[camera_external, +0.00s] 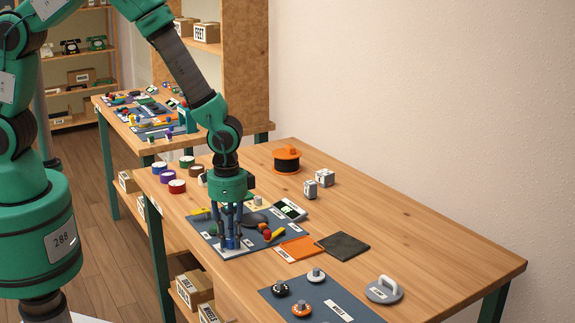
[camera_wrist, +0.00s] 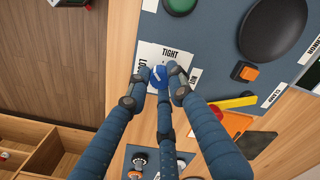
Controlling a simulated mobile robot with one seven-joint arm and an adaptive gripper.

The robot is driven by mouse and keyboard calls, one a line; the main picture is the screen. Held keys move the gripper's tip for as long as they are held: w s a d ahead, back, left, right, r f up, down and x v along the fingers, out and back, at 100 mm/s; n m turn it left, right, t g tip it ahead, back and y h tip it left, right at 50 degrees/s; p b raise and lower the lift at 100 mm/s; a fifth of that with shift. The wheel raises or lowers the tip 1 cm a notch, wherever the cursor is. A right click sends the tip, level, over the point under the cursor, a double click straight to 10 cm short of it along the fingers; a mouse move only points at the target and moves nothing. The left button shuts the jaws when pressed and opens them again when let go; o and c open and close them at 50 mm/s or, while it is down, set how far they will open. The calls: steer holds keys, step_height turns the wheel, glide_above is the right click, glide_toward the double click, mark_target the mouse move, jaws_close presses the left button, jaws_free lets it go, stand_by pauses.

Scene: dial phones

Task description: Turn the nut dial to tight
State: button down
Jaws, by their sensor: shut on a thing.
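The nut dial is a small blue knob (camera_wrist: 158,77) on a white plate (camera_wrist: 150,53) in the wrist view. The plate reads TIGHT at its top edge and has a partly hidden word at its left; a NUT label sits at the right. My gripper (camera_wrist: 160,79) points straight down with its fingers closed around the knob. In the external view my gripper (camera_external: 230,240) is at the front left part of the grey-blue mat (camera_external: 208,238), and its fingers cover most of the dial. The knob's pointer direction is not clear.
A dark oval pad (camera_wrist: 273,29), an orange-topped switch (camera_wrist: 245,72) and a red-yellow lever (camera_wrist: 230,104) lie near the dial. An orange spool (camera_external: 287,160) and grey blocks (camera_external: 325,178) stand farther back. The table's right side (camera_external: 440,240) is clear.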

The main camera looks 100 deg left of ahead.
mark_target(230, 240)
steer(key=m+p, duration=0.1)
steer(key=m, duration=0.2)
steer(key=shift+m, duration=0.4)
steer(key=shift+m+p, duration=0.55)
steer(key=shift+m, duration=1.45)
steer(key=c, duration=1.5)
jaws_free()
steer(key=shift+c, duration=0.2)
steer(key=shift+r, duration=0.15)
step_height(230, 240, up, 12)
